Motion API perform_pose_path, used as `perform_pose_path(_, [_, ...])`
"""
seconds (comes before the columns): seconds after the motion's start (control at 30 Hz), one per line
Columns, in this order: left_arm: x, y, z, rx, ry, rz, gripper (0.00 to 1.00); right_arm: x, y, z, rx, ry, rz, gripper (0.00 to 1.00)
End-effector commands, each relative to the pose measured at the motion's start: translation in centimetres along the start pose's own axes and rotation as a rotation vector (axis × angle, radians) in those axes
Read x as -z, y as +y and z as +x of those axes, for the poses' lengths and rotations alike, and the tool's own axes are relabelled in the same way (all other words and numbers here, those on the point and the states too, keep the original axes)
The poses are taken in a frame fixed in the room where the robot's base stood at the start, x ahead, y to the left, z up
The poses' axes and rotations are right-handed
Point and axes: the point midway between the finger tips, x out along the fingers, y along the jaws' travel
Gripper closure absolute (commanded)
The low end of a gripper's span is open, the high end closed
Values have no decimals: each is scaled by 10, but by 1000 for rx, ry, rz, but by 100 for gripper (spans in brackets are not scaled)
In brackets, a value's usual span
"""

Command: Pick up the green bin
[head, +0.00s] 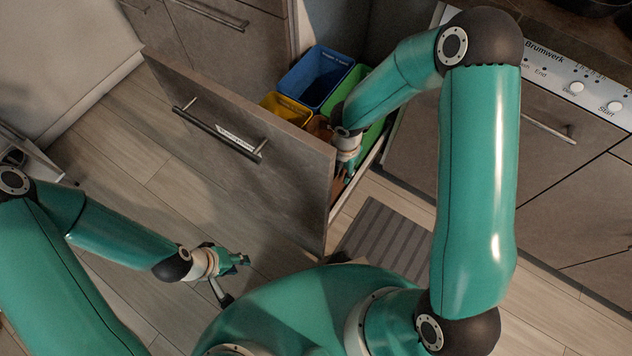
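The green bin (373,137) stands in the pulled-out drawer, at its right side. My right arm crosses over it and hides much of it. My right gripper (343,178) points down inside the drawer, at the near end of the green bin and behind the drawer front. Its fingers are small and partly hidden, so I cannot tell whether they are open or touch the bin. My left gripper (233,279) is apart from the drawer, low in front of it over the floor. Its fingers are spread and empty.
The drawer front (240,140) with its handle (217,130) stands between my grippers. A blue bin (316,77), a yellow bin (287,109) and a brownish bin (318,128) share the drawer. A striped mat (388,236) lies on the floor.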

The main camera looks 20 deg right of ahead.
Motion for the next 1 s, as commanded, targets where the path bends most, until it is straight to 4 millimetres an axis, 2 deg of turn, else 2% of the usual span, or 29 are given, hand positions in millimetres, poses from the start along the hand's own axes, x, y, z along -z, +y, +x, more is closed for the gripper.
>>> perform_pose_path(0.07, [0,0,0,0,0,0,67,0,0,0,0,0,0,67])
perform_pose_path(0.27, [0,0,0,0,0,0,67,0,0,-1,0,0,0,100])
perform_pose_path(1.0, [0,1,-2,0,0,0,67,0,1,-4,-1,-1,0,100])
